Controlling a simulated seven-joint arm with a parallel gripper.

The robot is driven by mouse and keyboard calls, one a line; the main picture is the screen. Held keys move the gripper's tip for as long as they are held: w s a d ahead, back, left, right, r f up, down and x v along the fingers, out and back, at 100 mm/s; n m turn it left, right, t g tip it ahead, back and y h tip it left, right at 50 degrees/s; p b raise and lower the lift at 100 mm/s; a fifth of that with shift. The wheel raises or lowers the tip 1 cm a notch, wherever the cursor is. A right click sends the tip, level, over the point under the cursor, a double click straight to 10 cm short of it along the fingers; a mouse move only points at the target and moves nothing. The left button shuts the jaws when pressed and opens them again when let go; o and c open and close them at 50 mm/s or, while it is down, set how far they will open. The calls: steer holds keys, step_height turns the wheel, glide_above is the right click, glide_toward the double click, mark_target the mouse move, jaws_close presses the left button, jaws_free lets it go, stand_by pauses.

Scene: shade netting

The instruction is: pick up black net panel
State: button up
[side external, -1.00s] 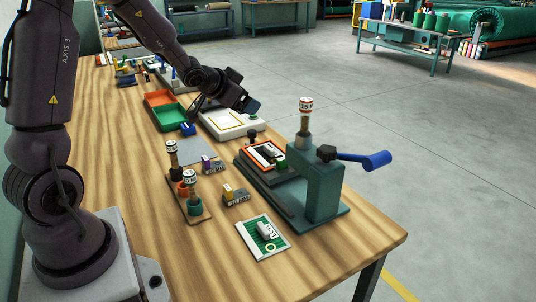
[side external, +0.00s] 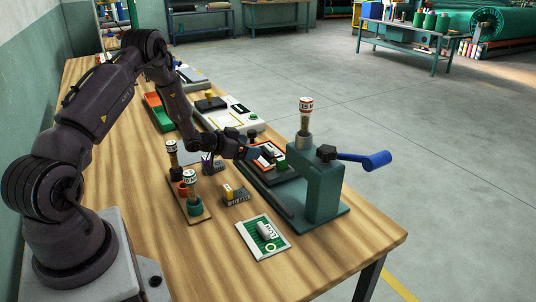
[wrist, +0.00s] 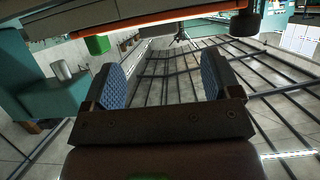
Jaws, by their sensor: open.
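The black net panel (side external: 273,157) is mostly hidden by my gripper in the side view. It lies in an orange-red framed plate (side external: 268,147) on the base of the teal press (side external: 320,190). My gripper (side external: 262,154) is low over the left part of that plate. In the wrist view my gripper (wrist: 164,82) is open, with its two blue textured pads apart and nothing visible between them. An orange edge (wrist: 150,30) crosses the top of that view, with a green block (wrist: 97,45) beside it. I cannot tell whether the pads touch the panel.
The press's blue-ended lever (side external: 375,160) sticks out right. A green panel with a white grip (side external: 262,236) lies in front. A white device (side external: 228,117) is behind. The front left tabletop is clear.

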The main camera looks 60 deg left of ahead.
mark_target(268, 147)
steer(key=shift+x, duration=3.1)
steer(key=shift+d+r, duration=0.1)
steer(key=shift+c, duration=0.5)
steer(key=c, duration=1)
steer(key=shift+r, duration=0.1)
